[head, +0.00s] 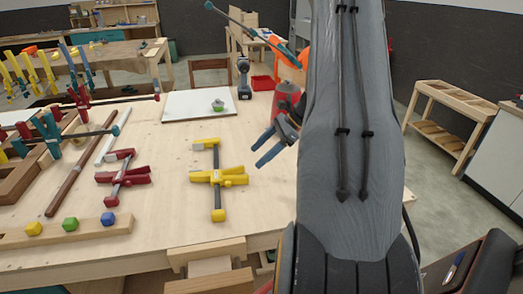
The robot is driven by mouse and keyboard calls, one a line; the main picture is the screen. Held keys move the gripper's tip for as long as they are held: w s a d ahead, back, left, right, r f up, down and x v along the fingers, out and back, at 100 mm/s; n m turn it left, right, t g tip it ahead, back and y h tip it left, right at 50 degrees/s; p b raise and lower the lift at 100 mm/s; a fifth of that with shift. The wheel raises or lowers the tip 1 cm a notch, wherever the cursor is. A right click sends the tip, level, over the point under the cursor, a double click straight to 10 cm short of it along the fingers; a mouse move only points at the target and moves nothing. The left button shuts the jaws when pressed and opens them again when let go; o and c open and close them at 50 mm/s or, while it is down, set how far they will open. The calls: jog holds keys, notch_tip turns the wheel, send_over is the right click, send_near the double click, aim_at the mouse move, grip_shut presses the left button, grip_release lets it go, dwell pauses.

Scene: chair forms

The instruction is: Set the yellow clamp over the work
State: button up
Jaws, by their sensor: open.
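The yellow clamp (218,177) lies on the pale wooden workbench, left of my gripper. It has a dark bar, a yellow head at the far end and a yellow tip at the near end. My gripper (266,146) has two blue fingers, spread apart with nothing between them. It is in the picture beyond and to the right of the clamp, apart from it. My grey arm hides part of the bench's right side. I cannot tell which thing is the work; a brown wooden form (14,186) with clamps around it stands at the left edge, partly cut off.
A red clamp (123,178) and a brown rod (82,168) lie left of the yellow clamp. A wooden bar (100,229) with coloured knobs lies at the front. A white board (185,107), a drill (243,76) and a red can (286,101) stand farther back.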

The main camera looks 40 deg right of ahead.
aim_at(240, 170)
jog(key=b+x, duration=0.4)
jog(key=x, duration=0.7)
jog(key=shift+d+b, duration=0.1)
jog(key=shift+b, duration=0.3)
jog(key=c, duration=1.5)
jog(key=shift+r, duration=0.1)
jog(key=shift+r, duration=0.25)
jog(key=shift+r+p, duration=0.35)
jog(key=shift+p, duration=0.1)
grip_shut()
jog(key=shift+r+p, duration=1.2)
jog(key=shift+r, duration=0.7)
jog(key=shift+w, duration=0.1)
